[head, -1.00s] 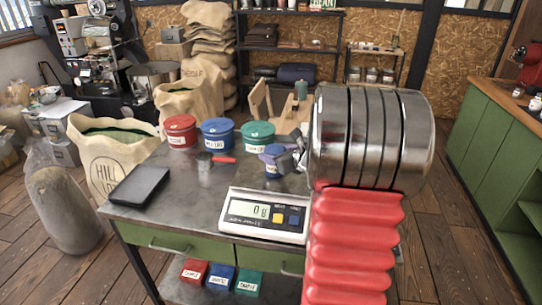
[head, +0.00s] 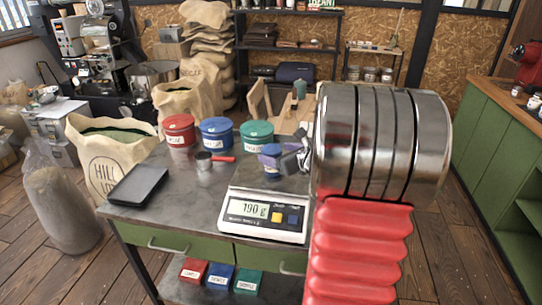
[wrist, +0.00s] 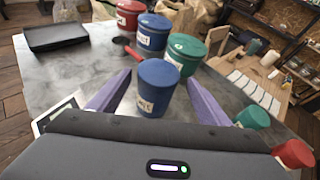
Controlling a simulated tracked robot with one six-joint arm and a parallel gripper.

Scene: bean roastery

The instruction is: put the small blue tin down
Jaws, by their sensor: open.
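The small blue tin stands upright between my open fingers in the wrist view (wrist: 158,90), with a visible gap on both sides. In the head view the blue tin (head: 270,162) shows at the back edge of the scale, partly hidden by a purple finger. My gripper (wrist: 158,97) is open around it; in the head view my gripper (head: 279,157) comes in from the right. The white scale (head: 264,213) reads 190 g. What lies directly under the tin is mostly hidden.
Large red (head: 179,132), blue (head: 216,134) and green (head: 257,136) canisters stand behind. A scoop (head: 206,164) with a red handle and a black tray (head: 139,186) lie left. Small green (wrist: 252,117) and red (wrist: 295,153) tins stand at right. Bare tabletop shows left of the scale.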

